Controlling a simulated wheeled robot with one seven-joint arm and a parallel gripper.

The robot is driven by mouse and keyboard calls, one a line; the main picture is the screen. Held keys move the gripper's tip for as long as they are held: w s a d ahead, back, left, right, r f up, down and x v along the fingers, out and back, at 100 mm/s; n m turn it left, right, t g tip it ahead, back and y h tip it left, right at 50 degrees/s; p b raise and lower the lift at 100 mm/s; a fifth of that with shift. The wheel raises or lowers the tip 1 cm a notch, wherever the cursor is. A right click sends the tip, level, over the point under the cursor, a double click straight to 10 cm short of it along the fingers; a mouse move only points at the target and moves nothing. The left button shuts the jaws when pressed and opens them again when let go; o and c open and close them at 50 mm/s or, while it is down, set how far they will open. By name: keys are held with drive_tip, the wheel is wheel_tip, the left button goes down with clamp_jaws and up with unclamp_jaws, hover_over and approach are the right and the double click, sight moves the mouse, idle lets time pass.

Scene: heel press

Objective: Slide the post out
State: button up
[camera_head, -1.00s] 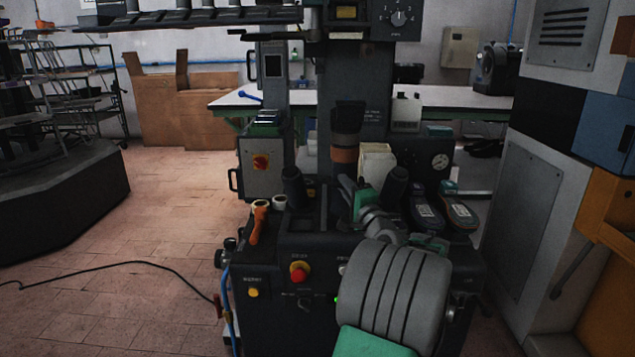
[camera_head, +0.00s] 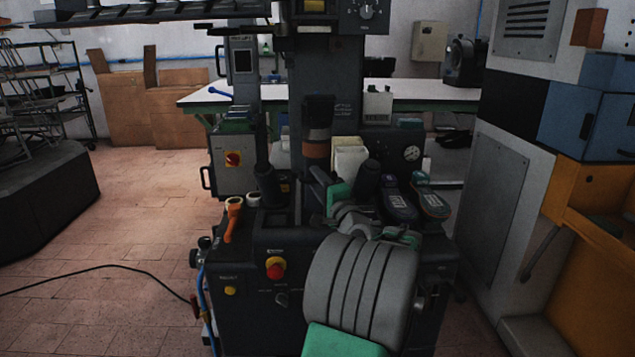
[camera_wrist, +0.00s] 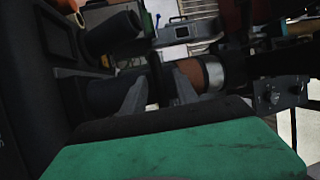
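The dark machine has an upright post (camera_head: 317,150) with a brown band in its middle column. I take this as the post, though shorter dark cylinders (camera_head: 265,187) also stand on the machine. My gripper (camera_head: 330,187) is just below and in front of the banded post. In the wrist view its two grey fingers (camera_wrist: 158,98) are spread apart, with a dark gap between them. The banded post (camera_wrist: 186,76) lies sideways in that view, behind the fingertips. Whether a finger touches it I cannot tell. The head view of the gap is partly hidden by my arm.
Two dark handheld devices (camera_head: 430,203) lie right of my gripper. A grey cabinet (camera_head: 505,205) stands at the right. The tiled floor (camera_head: 140,225) at the left is mostly clear.

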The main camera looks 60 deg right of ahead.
drive_tip(key=v, duration=0.7)
drive_tip(key=shift+s+a+p, duration=0.25)
drive_tip(key=shift+s+p, duration=0.05)
drive_tip(key=shift+p, duration=0.15)
